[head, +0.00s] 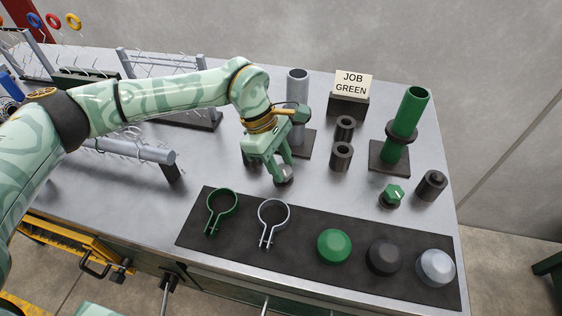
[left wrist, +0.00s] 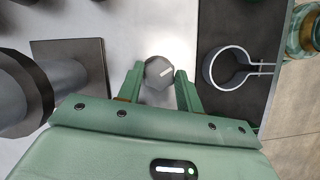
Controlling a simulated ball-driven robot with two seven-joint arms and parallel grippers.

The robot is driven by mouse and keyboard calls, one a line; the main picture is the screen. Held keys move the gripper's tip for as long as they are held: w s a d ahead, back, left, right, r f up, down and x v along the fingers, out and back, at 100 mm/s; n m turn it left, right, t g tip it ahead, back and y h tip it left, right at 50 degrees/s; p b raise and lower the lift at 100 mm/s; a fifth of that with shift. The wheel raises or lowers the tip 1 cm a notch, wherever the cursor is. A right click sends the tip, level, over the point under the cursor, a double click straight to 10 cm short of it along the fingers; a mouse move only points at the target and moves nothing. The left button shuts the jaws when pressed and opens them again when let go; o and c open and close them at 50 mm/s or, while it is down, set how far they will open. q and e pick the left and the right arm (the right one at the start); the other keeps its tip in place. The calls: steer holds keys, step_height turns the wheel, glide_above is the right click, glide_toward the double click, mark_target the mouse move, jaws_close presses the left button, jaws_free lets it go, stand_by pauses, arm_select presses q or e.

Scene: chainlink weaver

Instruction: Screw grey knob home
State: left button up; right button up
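The grey knob (head: 284,176) is a small dark grey knob with a pale mark on top, low on the bench and partly hidden by the left gripper in the head view. My left gripper (head: 281,172) points down over it, a finger on either side. In the left wrist view the knob (left wrist: 158,73) sits between the two fingertips (left wrist: 159,70), with almost no gap on either side. I cannot tell whether the fingers press on it. What the knob sits on is hidden. The right gripper is not in view.
A grey post (head: 297,88) stands behind the gripper, a green post (head: 409,112) to the right. A green knob (head: 392,196) and dark sleeves (head: 341,157) are nearby. A dark mat (head: 190,235) in front holds two ring clamps and coloured caps. A JOB GREEN sign (head: 353,85) stands behind.

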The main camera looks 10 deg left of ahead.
arm_select(q)
steer(key=o, duration=0.4)
steer(key=p+v, duration=0.3)
steer(key=v, duration=1.3)
steer(key=shift+r, duration=0.15)
steer(key=shift+a, duration=0.1)
